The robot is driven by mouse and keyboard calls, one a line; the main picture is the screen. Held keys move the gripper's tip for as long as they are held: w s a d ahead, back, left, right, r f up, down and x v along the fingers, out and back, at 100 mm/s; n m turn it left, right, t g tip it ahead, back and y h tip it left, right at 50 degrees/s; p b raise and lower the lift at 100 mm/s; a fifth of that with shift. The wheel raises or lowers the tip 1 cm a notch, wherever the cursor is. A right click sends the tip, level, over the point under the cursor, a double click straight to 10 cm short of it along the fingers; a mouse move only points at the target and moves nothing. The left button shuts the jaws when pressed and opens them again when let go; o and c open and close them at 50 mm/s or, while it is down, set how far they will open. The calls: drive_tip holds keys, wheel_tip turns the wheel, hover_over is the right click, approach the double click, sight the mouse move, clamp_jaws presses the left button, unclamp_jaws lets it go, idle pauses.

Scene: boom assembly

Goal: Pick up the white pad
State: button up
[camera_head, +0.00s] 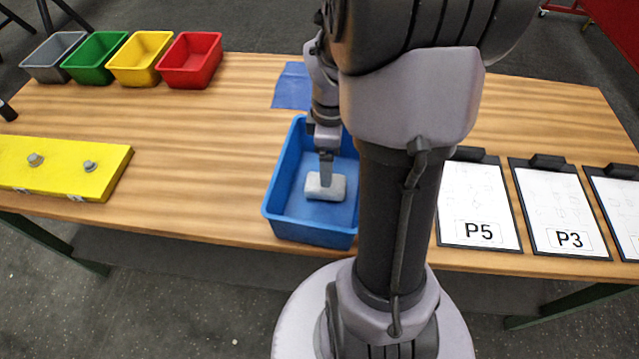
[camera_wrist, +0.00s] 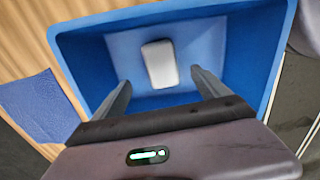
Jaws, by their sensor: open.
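The white pad (camera_head: 326,187) is a small rounded block lying on the floor of the blue tray (camera_head: 283,190). In the wrist view the pad (camera_wrist: 160,64) lies ahead of my fingers, roughly centred between their lines and slightly tilted. My gripper (camera_wrist: 160,78) is open and empty, its two fingers apart with the pad beyond their tips. In the head view my gripper (camera_head: 326,172) points down into the tray above the pad and overlaps part of it. The gap between fingers and pad is hard to judge there.
The blue tray's walls (camera_wrist: 75,75) surround the pad on all sides. A blue cloth (camera_head: 292,88) lies behind the tray. A yellow block (camera_head: 70,165) with knobs is at left, several coloured bins stand at back left, and clipboards (camera_head: 478,205) lie at right.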

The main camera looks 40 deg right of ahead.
drive_tip(key=f+b, duration=0.1)
drive_tip(key=f, duration=0.2)
drive_tip(key=f+b, duration=0.2)
drive_tip(key=f, duration=0.1)
drive_tip(key=f+b, duration=0.1)
drive_tip(key=f, duration=0.2)
drive_tip(key=shift+w+a+f+b, duration=0.1)
drive_tip(key=shift+a+f+b, duration=0.2)
drive_tip(key=shift+f, duration=0.1)
drive_tip(key=shift+r, duration=0.15)
drive_tip(key=c, duration=1.6)
wheel_tip(320, 180, up, 10)
drive_tip(key=p, duration=0.5)
